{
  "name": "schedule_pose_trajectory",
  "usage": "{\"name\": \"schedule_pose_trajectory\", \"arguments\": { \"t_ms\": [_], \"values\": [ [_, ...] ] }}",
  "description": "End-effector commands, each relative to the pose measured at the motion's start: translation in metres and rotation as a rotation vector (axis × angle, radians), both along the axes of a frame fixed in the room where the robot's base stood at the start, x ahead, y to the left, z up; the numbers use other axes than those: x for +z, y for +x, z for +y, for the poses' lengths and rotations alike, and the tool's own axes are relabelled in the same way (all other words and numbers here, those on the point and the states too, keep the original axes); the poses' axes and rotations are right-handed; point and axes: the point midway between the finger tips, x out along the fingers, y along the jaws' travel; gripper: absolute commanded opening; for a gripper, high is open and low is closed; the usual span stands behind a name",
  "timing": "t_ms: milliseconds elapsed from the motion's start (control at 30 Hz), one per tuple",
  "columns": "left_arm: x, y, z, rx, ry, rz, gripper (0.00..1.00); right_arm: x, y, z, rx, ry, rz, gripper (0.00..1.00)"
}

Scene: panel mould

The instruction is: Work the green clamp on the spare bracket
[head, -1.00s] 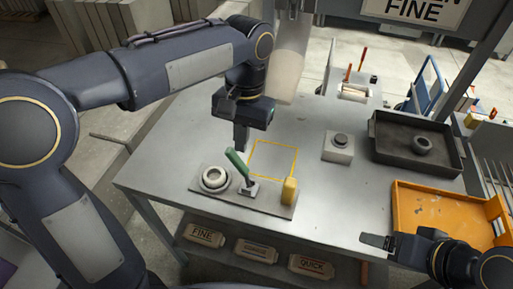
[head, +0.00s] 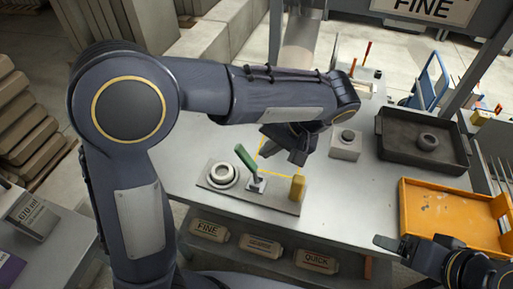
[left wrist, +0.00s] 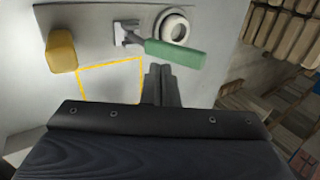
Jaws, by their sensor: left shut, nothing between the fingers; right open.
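The green clamp (head: 246,158) stands on a grey plate (head: 272,201), its handle raised and leaning to the left. The plate, seemingly the spare bracket, also bears a pale ring (head: 222,175) left of the clamp and a yellow block (head: 297,188) at its right end. My left gripper (head: 298,157) is shut and empty, above the table to the right of the handle. In the left wrist view the shut fingers (left wrist: 161,84) appear just below the green handle (left wrist: 176,53); whether they touch it is unclear. My right gripper (head: 387,243) is open at the lower right, far from the clamp.
A yellow outlined square (head: 265,167) lies behind the plate, partly hidden by my left gripper. A grey box with a dark button (head: 345,146), a dark tray (head: 455,165) holding a ring, and an orange tray (head: 440,212) stand to the right.

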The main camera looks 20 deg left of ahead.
Motion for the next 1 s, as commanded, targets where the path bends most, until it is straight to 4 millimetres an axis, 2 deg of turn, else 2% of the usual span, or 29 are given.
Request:
{"name": "schedule_pose_trajectory", "arguments": {
  "t_ms": [100, 233, 1000],
  "values": [
    [-0.006, 0.001, 0.017, 0.004, 0.000, 0.001, 0.00, 0.005, 0.000, 0.000, 0.000, 0.000, 0.000, 0.76],
    [-0.012, 0.002, 0.026, 0.002, -0.001, -0.001, 0.00, 0.006, 0.000, 0.000, 0.000, 0.000, 0.000, 0.76],
    [-0.016, 0.002, 0.038, 0.003, -0.059, 0.003, 0.00, 0.003, 0.000, 0.000, 0.000, 0.000, 0.000, 0.76]
  ]
}}
